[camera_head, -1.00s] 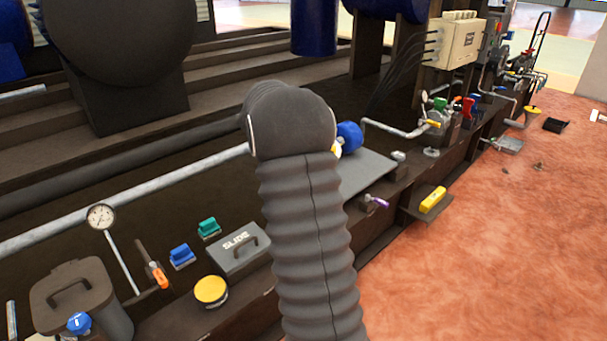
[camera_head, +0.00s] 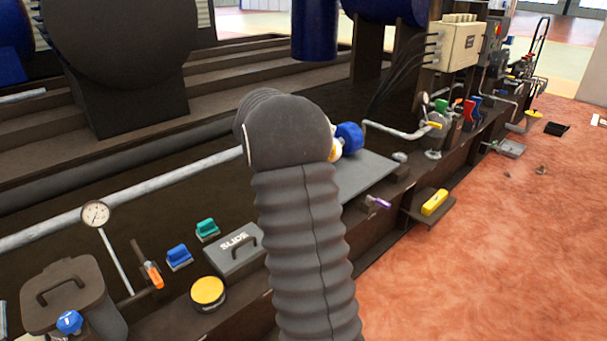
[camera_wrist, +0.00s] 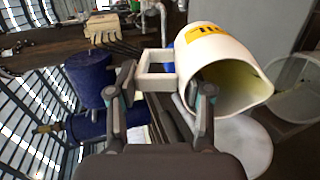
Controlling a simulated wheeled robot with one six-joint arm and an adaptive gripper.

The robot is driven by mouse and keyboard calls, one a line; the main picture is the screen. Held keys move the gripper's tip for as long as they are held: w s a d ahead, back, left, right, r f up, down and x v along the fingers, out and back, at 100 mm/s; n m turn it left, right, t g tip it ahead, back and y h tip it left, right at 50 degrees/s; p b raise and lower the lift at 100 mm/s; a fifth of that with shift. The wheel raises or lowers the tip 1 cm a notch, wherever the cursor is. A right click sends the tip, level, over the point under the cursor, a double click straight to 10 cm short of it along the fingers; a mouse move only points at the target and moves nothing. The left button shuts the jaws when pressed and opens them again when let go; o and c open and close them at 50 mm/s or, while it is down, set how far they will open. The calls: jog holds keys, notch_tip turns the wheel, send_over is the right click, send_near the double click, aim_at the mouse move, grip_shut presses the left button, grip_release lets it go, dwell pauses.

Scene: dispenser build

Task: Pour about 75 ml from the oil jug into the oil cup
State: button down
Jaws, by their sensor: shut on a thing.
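In the wrist view the oil jug (camera_wrist: 205,55) is white with a yellow label and is tilted, its open mouth and spout towards the lower right. Yellowish oil shows inside; I cannot make out a stream at the lip. My gripper (camera_wrist: 165,88) is shut on the jug's square handle (camera_wrist: 155,72). A clear cup (camera_wrist: 295,88), which looks like the oil cup, is at the right edge beside the spout; its contents are unclear. In the head view my arm hides the gripper and most of the jug; a white and yellow bit (camera_head: 335,150) shows past it.
A pale round disc (camera_wrist: 245,145) lies below the jug. In the head view a blue part (camera_head: 349,136) and a grey plate (camera_head: 368,178) are just beyond my arm. A SLIDE box (camera_head: 236,252), yellow-topped tin (camera_head: 208,292) and lidded bin (camera_head: 65,295) stand at the left.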

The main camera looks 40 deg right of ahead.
jog(key=shift+a+f+h+b, duration=0.2)
jog(key=shift+h+b, duration=0.1)
jog(key=shift+b, duration=0.3)
jog(key=shift+a+r+h+b, duration=0.15)
jog(key=shift+a+h+b, duration=0.25)
jog(key=shift+b, duration=1)
jog(key=shift+a+r+h, duration=0.3)
jog(key=shift+a+h, duration=0.4)
jog(key=shift+h, duration=0.1)
dwell(0.7)
jog(key=shift+d+y+p, duration=0.3)
jog(key=shift+d+y, duration=0.5)
jog(key=p, duration=0.3)
jog(key=shift+d+y, duration=0.3)
jog(key=shift+y, duration=0.1)
jog(key=d+r+y+p, duration=0.1)
jog(key=p, duration=0.4)
jog(key=shift+d+r+y, duration=0.1)
jog(key=shift+d+y, duration=0.05)
jog(key=shift+y, duration=0.25)
jog(key=shift+d+f+y+p, duration=0.2)
jog(key=shift+f+y+p, duration=0.1)
jog(key=shift+f+p, duration=0.25)
jog(key=shift+f, duration=0.3)
jog(key=shift+d+r+y+p, duration=0.1)
jog(key=shift+d+y+p, duration=0.15)
jog(key=shift+p, duration=0.25)
